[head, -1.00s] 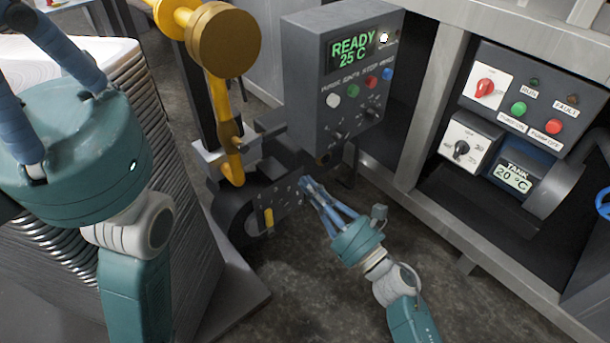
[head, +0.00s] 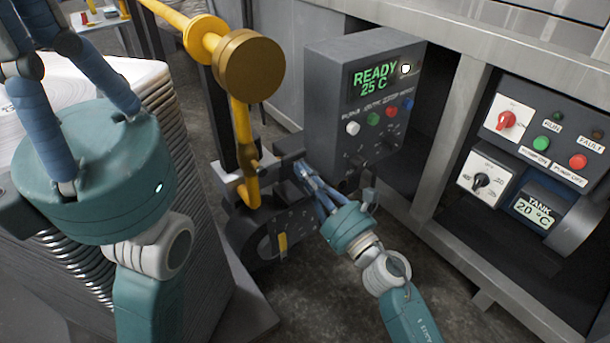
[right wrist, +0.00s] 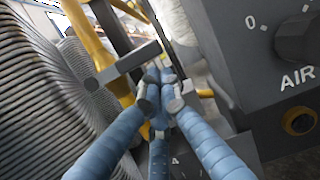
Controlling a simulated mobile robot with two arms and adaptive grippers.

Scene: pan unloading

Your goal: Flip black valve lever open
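A dark bar-shaped lever (head: 288,152), which looks like the black valve lever, sticks out beside the yellow pipe, left of the control box. In the right wrist view a grey bar (right wrist: 120,68) lies across the view just left of the fingertips. My right gripper (head: 304,172) has its blue fingers drawn together next to the lever. Its fingertips (right wrist: 163,88) are bunched close, with nothing clearly between them. Whether they touch the bar is unclear. My left gripper (head: 70,45) points up at the left, its fingers spread and their tips partly cut off.
A control box (head: 345,105) reading READY 25 C stands right of the lever. The yellow pipe (head: 240,130) rises at its left. A stack of ribbed sheets (head: 190,170) is at the left. A pump panel (head: 545,130) and tank display (head: 534,209) are at the right.

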